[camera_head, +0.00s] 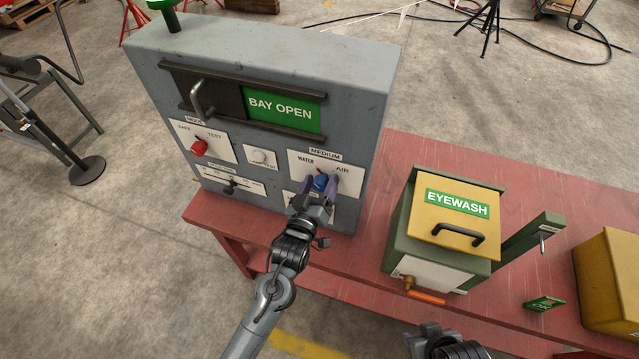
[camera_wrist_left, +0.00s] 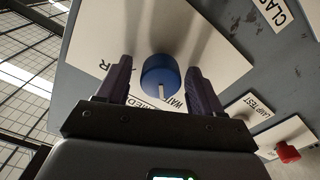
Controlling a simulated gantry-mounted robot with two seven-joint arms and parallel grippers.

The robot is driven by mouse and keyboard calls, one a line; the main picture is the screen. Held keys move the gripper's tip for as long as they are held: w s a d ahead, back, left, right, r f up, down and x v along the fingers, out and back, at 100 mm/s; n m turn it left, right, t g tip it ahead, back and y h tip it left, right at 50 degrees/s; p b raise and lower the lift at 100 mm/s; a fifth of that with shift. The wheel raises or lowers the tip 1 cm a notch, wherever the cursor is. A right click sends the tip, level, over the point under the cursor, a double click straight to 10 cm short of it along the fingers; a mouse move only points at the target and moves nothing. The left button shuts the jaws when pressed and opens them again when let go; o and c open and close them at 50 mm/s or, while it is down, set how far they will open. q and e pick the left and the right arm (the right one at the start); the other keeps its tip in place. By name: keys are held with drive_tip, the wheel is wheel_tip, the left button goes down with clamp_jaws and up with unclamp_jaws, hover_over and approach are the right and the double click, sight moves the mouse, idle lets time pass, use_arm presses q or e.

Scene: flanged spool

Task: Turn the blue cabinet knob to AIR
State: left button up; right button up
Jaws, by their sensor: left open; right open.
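The blue knob (camera_head: 320,182) sits on the white MEDIUM plate of the grey cabinet (camera_head: 268,60), with WATER lettered to its upper left and AIR to its upper right. In the left wrist view the knob (camera_wrist_left: 160,76) shows a white pointer line aimed at the WATER lettering, away from the partly hidden AIR lettering. My left gripper (camera_wrist_left: 160,85) is open, with one finger on each side of the knob and visible gaps between them in that view. My right gripper (camera_head: 428,338) is at the bottom edge, apart from everything, partly cut off, open.
The cabinet also carries a red knob (camera_head: 199,148), a lamp test button (camera_head: 260,157), a slider (camera_head: 231,187) and a BAY OPEN window with a handle (camera_head: 202,98). A yellow-topped EYEWASH box (camera_head: 470,199) stands to the right on the red table (camera_head: 393,160).

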use_arm(q)
drive_tip(key=c, duration=1)
drive_tip(key=shift+c, duration=0.2)
drive_tip(key=shift+r+m, duration=0.15)
drive_tip(key=shift+m, duration=0.25)
drive_tip(key=shift+r+m+p, duration=0.1)
drive_tip(key=shift+m+p, duration=0.65)
drive_tip(key=shift+m, duration=0.15)
drive_tip(key=m+p, duration=0.2)
drive_tip(key=m, duration=0.3)
drive_tip(key=shift+d+m, duration=0.15)
drive_tip(key=shift+m, duration=0.15)
drive_tip(key=m+p, duration=0.1)
drive_tip(key=m, duration=0.2)
drive_tip(key=m+p, duration=0.1)
drive_tip(key=m, duration=0.3)
drive_tip(key=shift+d+m, duration=0.15)
drive_tip(key=shift+m, duration=0.15)
